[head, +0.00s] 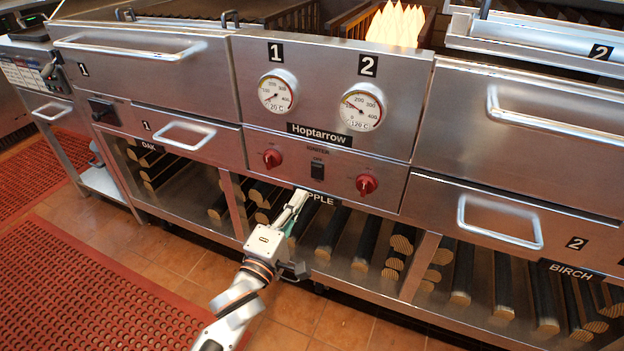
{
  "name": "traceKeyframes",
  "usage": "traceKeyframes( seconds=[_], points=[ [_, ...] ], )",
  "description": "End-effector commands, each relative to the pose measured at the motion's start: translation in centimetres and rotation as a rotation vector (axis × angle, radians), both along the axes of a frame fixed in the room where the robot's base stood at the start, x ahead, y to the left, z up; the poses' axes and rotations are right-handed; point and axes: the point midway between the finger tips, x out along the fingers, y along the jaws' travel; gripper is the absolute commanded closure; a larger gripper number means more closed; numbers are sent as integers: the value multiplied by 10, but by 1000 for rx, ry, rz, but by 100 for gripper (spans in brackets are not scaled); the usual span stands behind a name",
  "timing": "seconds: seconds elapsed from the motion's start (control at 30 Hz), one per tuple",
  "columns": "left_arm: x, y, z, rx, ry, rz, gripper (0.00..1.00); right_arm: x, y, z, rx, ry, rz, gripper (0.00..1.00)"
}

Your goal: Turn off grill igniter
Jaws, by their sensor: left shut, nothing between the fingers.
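The igniter switch (317,171) is a small black rocker on the grill's steel front panel, below the Hoptarrow plate and under small lettering that is hard to read. It sits between two red knobs, the left one (272,158) and the right one (366,185). My left gripper (300,196) is shut and empty. Its fingertips are just below and slightly left of the switch in the picture, near the panel's lower edge and the APPLE label. They appear apart from the switch. My right gripper is not in view.
Yellow flames (396,25) burn at the top, behind the panel. Two dials, the left one (277,92) and the right one (362,107), sit above the knobs. Drawer handles (500,222) stick out on both sides. Logs (332,234) lie on the shelf below. Red mats (90,285) cover the floor at left.

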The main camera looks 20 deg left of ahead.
Motion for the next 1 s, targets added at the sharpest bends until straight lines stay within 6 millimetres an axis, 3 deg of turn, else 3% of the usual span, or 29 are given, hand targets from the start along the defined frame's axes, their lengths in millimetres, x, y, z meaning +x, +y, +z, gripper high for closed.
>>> traceKeyframes(
  seconds=[0.2, 0.4, 0.6, 1.0],
  points=[
    [36, -1, 2, 3, 2, 0, 100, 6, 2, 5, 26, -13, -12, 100],
    [60, -2, 4, 2, 3, 0, 100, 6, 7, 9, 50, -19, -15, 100],
    [71, -2, 7, 2, 1, 0, 100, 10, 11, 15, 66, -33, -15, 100],
    [72, -2, 10, 1, 0, 1, 100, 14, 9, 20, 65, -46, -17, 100]
  ],
)
